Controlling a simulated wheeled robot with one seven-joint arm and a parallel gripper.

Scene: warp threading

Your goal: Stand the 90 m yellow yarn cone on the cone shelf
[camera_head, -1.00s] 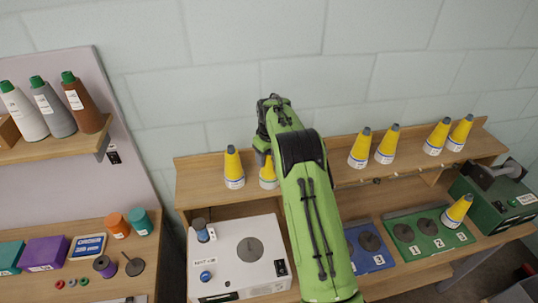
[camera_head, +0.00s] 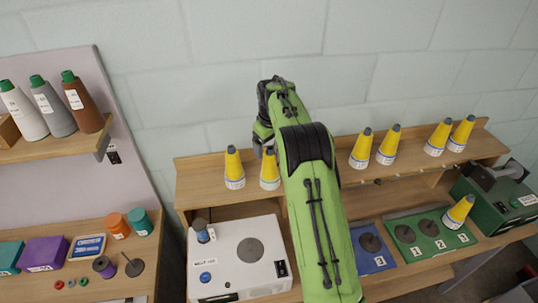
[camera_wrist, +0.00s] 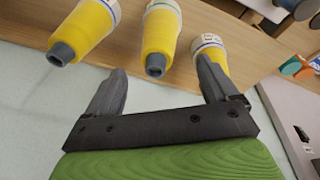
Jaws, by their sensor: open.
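Several yellow cones with grey tips and white label bands stand upright on the wooden cone shelf (camera_head: 205,185). One stands at the left (camera_head: 234,168), with a second yellow cone (camera_head: 269,170) close to its right. More stand to the right of my arm. My gripper (camera_head: 264,143) is open and empty, just above and behind the second cone. In the wrist view my gripper's fingertips (camera_wrist: 163,72) are apart, with a yellow cone (camera_wrist: 163,36) ahead between them. The length labels are too small to read.
A white box with a round plate (camera_head: 251,249) stands below the shelf's left part. Blue (camera_head: 372,257) and green (camera_head: 425,238) boxes with round plates stand at the right. My arm hides the shelf's middle. White, grey and brown cones stand on the left shelf (camera_head: 85,148).

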